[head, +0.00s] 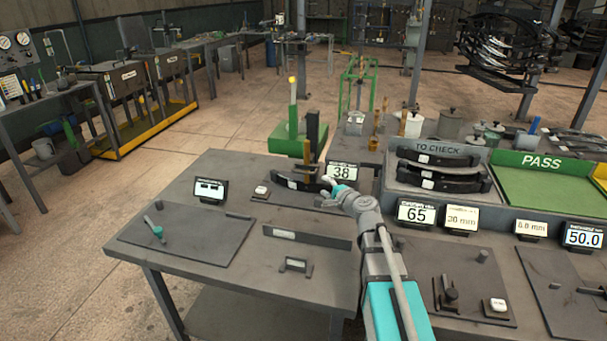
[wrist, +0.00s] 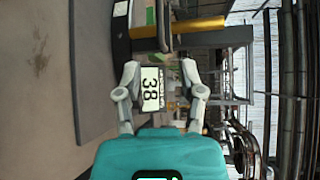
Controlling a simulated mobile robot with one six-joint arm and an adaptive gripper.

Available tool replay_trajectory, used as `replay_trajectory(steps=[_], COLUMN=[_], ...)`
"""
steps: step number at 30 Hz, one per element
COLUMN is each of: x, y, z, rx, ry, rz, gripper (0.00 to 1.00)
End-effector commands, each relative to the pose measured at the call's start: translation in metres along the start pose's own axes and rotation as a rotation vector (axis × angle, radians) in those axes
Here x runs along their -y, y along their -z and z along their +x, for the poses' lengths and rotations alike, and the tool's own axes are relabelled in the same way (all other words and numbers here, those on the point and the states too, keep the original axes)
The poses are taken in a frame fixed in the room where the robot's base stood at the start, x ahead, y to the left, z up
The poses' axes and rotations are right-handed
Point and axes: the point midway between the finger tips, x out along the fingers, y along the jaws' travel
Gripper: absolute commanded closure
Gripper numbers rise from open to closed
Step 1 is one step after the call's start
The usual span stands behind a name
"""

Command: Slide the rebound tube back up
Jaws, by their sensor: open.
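The rebound tube is most likely the brass-coloured tube (head: 306,152) beside a dark upright post (head: 313,128). It stands over a black curved leaf spring (head: 290,182) on the tester's plate. In the wrist view the tube (wrist: 200,25) lies sideways near the top, with its lower end close to the spring (wrist: 120,35). My gripper (head: 327,184) is just right of the tube and spring in the head view. In the wrist view my gripper (wrist: 160,72) is open and empty, its fingers spread. The tube is beyond and above the fingertips, not between them.
A display reading 38 (head: 342,172) stands right behind my gripper. A white button (head: 261,190) is on the plate's left. Right of my arm are a display reading 65 (head: 416,213) and the TO CHECK tray (head: 395,190) with springs.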

Motion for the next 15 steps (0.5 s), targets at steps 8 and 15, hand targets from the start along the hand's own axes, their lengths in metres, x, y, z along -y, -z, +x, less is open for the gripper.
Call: replay_trajectory(steps=[8,15], x=[-0.001,-0.001], y=[0.001,0.001], z=[0.026,0.062], rx=[0.001,0.001], ry=[0.0,-0.001], rz=[0.0,-0.001], gripper=[0.49,0.49])
